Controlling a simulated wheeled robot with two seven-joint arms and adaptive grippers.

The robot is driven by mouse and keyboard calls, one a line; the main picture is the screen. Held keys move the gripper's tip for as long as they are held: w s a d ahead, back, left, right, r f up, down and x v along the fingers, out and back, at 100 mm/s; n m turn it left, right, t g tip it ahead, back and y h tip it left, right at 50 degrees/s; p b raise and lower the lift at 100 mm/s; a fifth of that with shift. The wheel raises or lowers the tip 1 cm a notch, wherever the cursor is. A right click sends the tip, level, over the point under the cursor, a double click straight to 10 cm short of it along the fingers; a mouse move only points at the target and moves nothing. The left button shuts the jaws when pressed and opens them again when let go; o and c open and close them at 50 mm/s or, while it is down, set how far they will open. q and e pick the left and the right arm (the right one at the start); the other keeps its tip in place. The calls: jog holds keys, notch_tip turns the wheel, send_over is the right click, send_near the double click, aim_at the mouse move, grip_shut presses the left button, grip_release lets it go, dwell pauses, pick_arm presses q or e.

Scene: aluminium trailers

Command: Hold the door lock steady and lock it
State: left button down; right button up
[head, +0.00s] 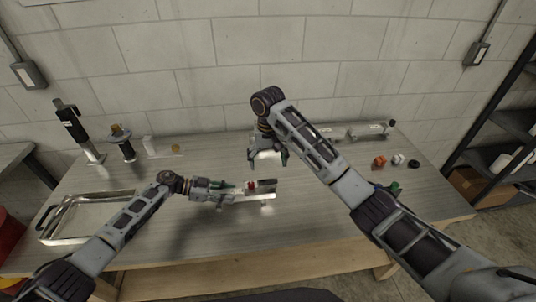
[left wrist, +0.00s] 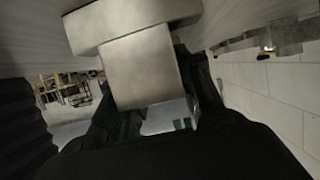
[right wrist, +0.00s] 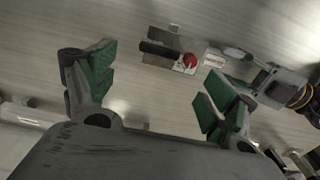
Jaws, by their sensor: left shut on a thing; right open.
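The door lock (head: 262,188) is a small metal body with a red knob and a black lever, near the middle of the table. It also shows in the right wrist view (right wrist: 189,61), with the red knob beside the black lever. My left gripper (head: 229,192) is shut on the lock's left end. In the left wrist view a grey metal block of the lock (left wrist: 140,70) sits between the fingers, which are partly hidden. My right gripper (head: 268,164) is open and empty, pointing down above and behind the lock. Its spread green-padded fingers (right wrist: 152,75) show in the right wrist view.
A shallow metal tray (head: 72,238) lies at the table's left. An orange part (head: 379,160), a white part and a black part lie at the right. The front of the wooden table is clear.

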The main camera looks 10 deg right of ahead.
jog(key=shift+r, duration=1.4)
pick_arm(q)
jog(key=c, duration=0.9)
grip_release()
jog(key=v, duration=1.2)
